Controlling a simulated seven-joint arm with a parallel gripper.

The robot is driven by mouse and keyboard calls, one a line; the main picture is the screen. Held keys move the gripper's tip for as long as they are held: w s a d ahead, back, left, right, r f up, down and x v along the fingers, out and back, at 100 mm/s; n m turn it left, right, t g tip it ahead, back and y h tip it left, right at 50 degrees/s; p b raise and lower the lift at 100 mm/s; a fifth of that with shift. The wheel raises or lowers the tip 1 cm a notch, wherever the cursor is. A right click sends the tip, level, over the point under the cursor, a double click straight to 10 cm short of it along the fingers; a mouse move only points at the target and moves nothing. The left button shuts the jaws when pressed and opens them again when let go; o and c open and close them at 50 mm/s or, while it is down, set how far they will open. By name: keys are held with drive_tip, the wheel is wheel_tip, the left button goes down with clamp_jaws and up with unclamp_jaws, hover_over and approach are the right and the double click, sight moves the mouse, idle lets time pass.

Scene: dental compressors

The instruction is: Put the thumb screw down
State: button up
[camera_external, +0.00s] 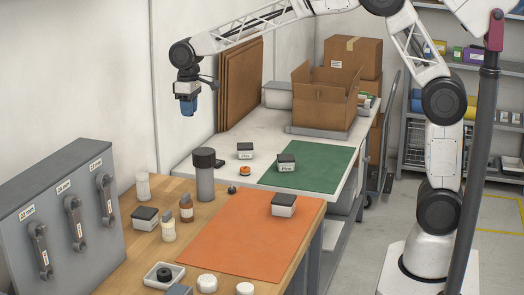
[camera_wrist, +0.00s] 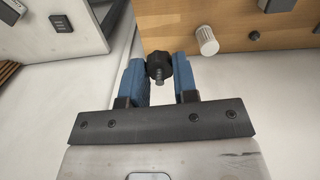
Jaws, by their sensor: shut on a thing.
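The thumb screw (camera_wrist: 158,66) has a black knurled head and a grey threaded shank. In the wrist view it sits between the blue fingers of my gripper (camera_wrist: 159,78), which is shut on it. In the external view my gripper (camera_external: 189,104) hangs high, fingers down, in front of the white wall and above the back of the tables. The thumb screw cannot be made out in that view. My gripper touches nothing else.
The wooden table (camera_external: 133,262) bears an orange mat (camera_external: 235,235), a tall grey cylinder (camera_external: 205,178), bottles, small boxes and a white tray (camera_external: 150,280). A grey cabinet (camera_external: 60,215) stands left. The white table (camera_external: 205,160) bears a green mat (camera_external: 315,172) and an open carton (camera_external: 322,98). The orange mat's middle is clear.

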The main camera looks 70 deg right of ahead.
drive_tip(key=s+a+r+n, duration=0.15)
drive_tip(key=s+a, duration=0.35)
drive_tip(key=s, duration=0.6)
drive_tip(key=s+a+r+n, duration=0.15)
drive_tip(key=s+a, duration=0.25)
drive_tip(key=s, duration=0.6)
drive_tip(key=s+a+f+n, duration=0.1)
drive_tip(key=s+f+n, duration=0.1)
drive_tip(key=s, duration=0.9)
drive_tip(key=s+a+f+n, duration=0.2)
drive_tip(key=s, duration=0.9)
drive_tip(key=f, duration=1.9)
drive_tip(key=shift+s+d+f, duration=0.2)
drive_tip(key=shift+d+f, duration=0.05)
drive_tip(key=shift+f, duration=0.05)
drive_tip(key=w+a, duration=0.1)
drive_tip(key=w, duration=0.4)
drive_tip(key=w+a+f, duration=0.1)
drive_tip(key=w+a, duration=0.1)
drive_tip(key=w, duration=0.3)
drive_tip(key=w+a, duration=0.2)
drive_tip(key=w, duration=0.3)
drive_tip(key=shift+a+f, duration=0.25)
